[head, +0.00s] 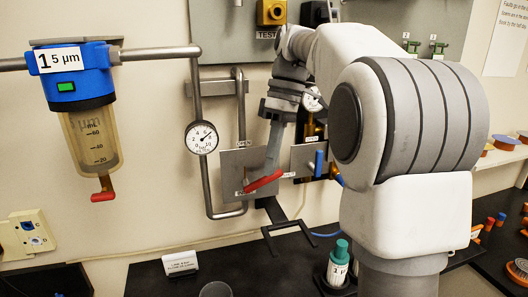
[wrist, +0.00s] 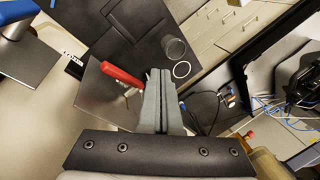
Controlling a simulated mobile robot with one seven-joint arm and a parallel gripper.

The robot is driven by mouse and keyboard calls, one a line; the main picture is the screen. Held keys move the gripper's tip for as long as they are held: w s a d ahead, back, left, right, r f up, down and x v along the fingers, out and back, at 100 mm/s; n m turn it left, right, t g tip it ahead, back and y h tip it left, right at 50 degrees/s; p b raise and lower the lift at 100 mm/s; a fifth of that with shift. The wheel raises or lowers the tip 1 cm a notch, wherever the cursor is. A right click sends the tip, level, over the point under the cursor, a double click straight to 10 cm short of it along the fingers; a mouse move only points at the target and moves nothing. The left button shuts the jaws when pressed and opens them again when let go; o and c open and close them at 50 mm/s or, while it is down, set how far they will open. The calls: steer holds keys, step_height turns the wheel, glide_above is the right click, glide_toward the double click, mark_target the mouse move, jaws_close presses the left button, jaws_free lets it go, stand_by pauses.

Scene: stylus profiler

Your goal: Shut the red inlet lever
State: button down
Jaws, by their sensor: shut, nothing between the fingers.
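The red lever (head: 264,182) is mounted on a small grey metal plate (head: 232,160) on the wall piping. In the head view its handle slants up to the right. The wrist view shows the red lever (wrist: 122,74) left of the fingers. My gripper (head: 270,166) points down, its fingertips close to the handle's upper right end. In the wrist view my gripper (wrist: 160,74) has its fingers together with nothing between them. I cannot tell whether they touch the lever.
A second plate with a blue lever (head: 319,162) is just right. A round gauge (head: 201,137) and vertical pipes stand left. A filter (head: 82,80) with another red handle (head: 103,190) hangs far left. Below is a black bench (head: 215,266) with a green-capped bottle (head: 339,262).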

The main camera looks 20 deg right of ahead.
step_height(320, 180, up, 4)
steer(key=w+a+n+h+p, duration=0.1)
steer(key=a+n+h+p, duration=0.1)
steer(key=a+n+h, duration=0.15)
steer(key=n+t+h+p, duration=0.2)
steer(key=n+h, duration=0.2)
steer(key=n, duration=0.1)
glide_toward(263, 178)
steer(key=x, duration=0.2)
steer(key=d+b+x, duration=0.1)
steer(key=x, duration=0.1)
steer(key=b+x, duration=0.1)
steer(key=x, duration=0.2)
steer(key=shift+w+d+r, duration=0.1)
steer(key=shift+d+r, duration=0.05)
steer(key=shift+r, duration=0.15)
